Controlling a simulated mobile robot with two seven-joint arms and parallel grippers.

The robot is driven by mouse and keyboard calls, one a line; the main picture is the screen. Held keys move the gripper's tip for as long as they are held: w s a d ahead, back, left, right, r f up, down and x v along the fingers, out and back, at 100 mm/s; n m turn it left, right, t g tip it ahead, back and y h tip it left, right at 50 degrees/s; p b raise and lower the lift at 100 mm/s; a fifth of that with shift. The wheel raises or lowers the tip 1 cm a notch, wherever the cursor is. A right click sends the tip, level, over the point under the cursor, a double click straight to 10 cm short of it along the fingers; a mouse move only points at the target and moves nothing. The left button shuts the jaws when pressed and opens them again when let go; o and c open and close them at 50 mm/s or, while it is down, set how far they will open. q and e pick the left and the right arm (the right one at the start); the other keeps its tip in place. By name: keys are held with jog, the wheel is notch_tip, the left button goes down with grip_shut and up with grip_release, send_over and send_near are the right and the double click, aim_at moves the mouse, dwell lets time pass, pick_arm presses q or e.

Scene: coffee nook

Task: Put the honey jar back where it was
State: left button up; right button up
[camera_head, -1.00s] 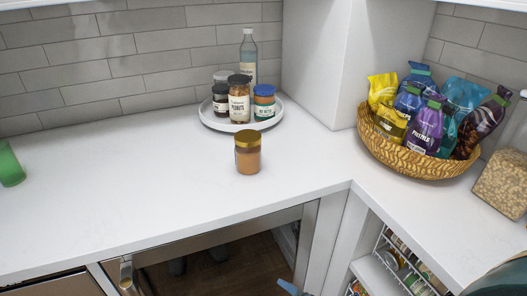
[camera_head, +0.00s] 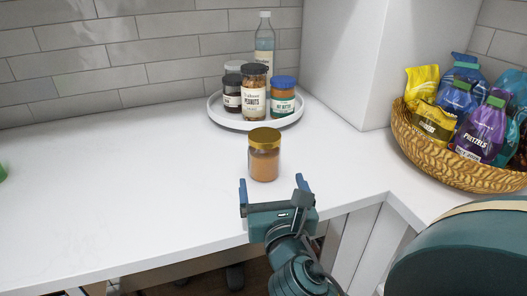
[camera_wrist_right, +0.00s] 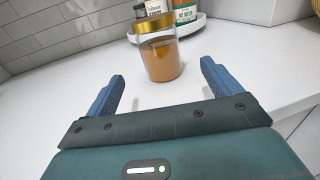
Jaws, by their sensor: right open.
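The honey jar (camera_head: 264,158), amber with a gold lid, stands upright on the white counter in front of the round white tray (camera_head: 224,119). It also shows in the right wrist view (camera_wrist_right: 160,58), ahead of the fingers and between their lines. My right gripper (camera_head: 273,184) is open and empty, its blue fingers pointing at the jar from the counter's front edge. The fingers do not touch the jar. In the right wrist view the open gripper (camera_wrist_right: 164,80) has clear counter between its fingers. My left gripper is not in view.
The tray holds a peanuts jar (camera_head: 254,92), a blue-lidded nut butter jar (camera_head: 283,98), a dark jar (camera_head: 232,95) and a clear bottle (camera_head: 264,45). A wicker basket (camera_head: 440,160) of snack bags stands at right. The counter left of the honey jar is clear.

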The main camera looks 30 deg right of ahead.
aim_at(265, 155)
jog(key=x, duration=1)
jog(key=shift+w+d+f, duration=0.1)
jog(key=shift+w+d, duration=0.05)
jog(key=shift+w, duration=0.2)
jog(key=shift+c, duration=0.2)
jog(key=c, duration=1.3)
